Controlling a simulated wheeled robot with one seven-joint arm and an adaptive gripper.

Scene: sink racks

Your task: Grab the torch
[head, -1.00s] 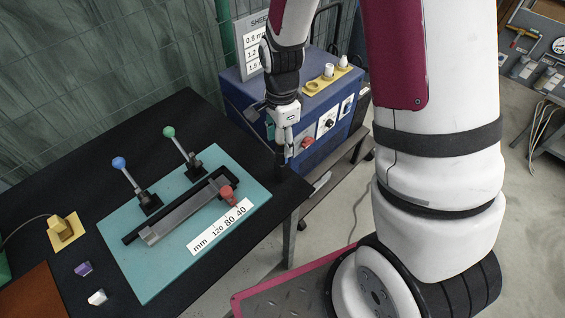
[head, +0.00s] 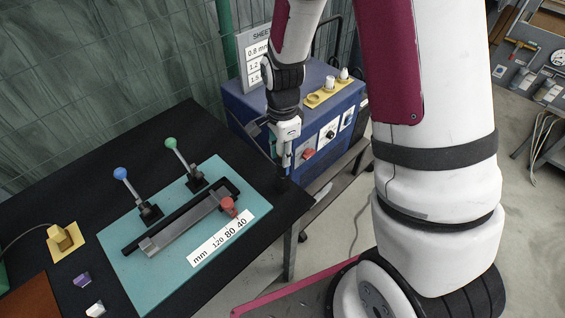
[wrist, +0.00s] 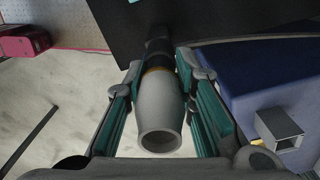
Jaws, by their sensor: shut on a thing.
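The torch shows in the wrist view as a pale grey nozzle (wrist: 160,115) with an open round end, a thin yellowish band and a dark body behind it. My gripper (wrist: 160,105) has its teal-padded fingers on both sides of the torch and is shut on it. In the head view my gripper (head: 284,160) points down by the right corner of the black table. A dark piece below it looks like part of the torch, but it is small there. I cannot tell whether the torch touches the table.
The black table (head: 60,190) bears a teal board (head: 130,275) with two levers, a bar and a red clamp knob (head: 228,205). A blue machine (head: 240,105) with dials stands just behind my gripper. Bare floor (head: 335,235) lies right of the table.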

